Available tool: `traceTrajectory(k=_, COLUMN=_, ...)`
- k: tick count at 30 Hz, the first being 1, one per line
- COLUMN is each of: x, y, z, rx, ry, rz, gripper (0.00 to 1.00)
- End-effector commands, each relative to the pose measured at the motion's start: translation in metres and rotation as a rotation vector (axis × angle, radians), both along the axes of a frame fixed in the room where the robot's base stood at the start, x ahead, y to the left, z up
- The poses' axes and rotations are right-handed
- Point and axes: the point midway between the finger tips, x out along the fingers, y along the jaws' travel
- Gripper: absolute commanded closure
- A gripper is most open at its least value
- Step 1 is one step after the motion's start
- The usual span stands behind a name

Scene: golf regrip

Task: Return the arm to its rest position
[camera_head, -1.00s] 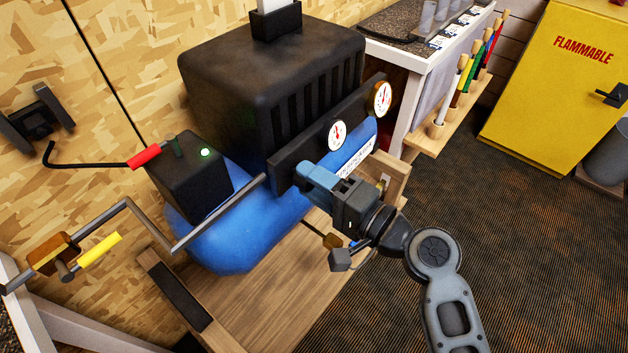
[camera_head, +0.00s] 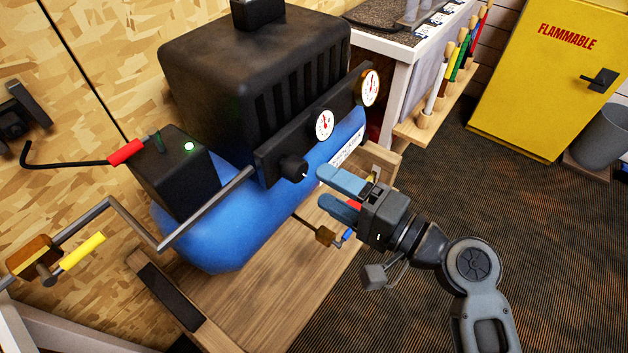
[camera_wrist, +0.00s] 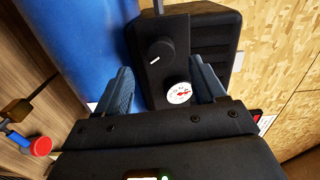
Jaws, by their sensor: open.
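My gripper (camera_head: 338,196) is open and empty in the head view, its two blue-grey fingers pointing left toward the compressor's front panel. A black knob (camera_head: 293,168) on that panel lies just left of the fingertips, apart from them in the head view. In the wrist view the knob (camera_wrist: 159,52) and a white gauge (camera_wrist: 179,93) show between the two fingers (camera_wrist: 163,85). My arm reaches in from the lower right of the head view.
The compressor's blue tank (camera_head: 225,225) sits on a wooden stand (camera_head: 265,305). A metal pipe with a yellow handle (camera_head: 82,251) is at left. A red-handled valve (camera_wrist: 40,146) is close beside the gripper. A yellow cabinet (camera_head: 545,85) stands at back right. The carpet (camera_head: 450,180) is clear.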

Motion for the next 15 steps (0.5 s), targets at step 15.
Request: traceTrajectory(k=15, x=-0.0113, y=-0.014, z=0.0009, rx=0.0, ry=-0.001, rz=0.001, gripper=0.3)
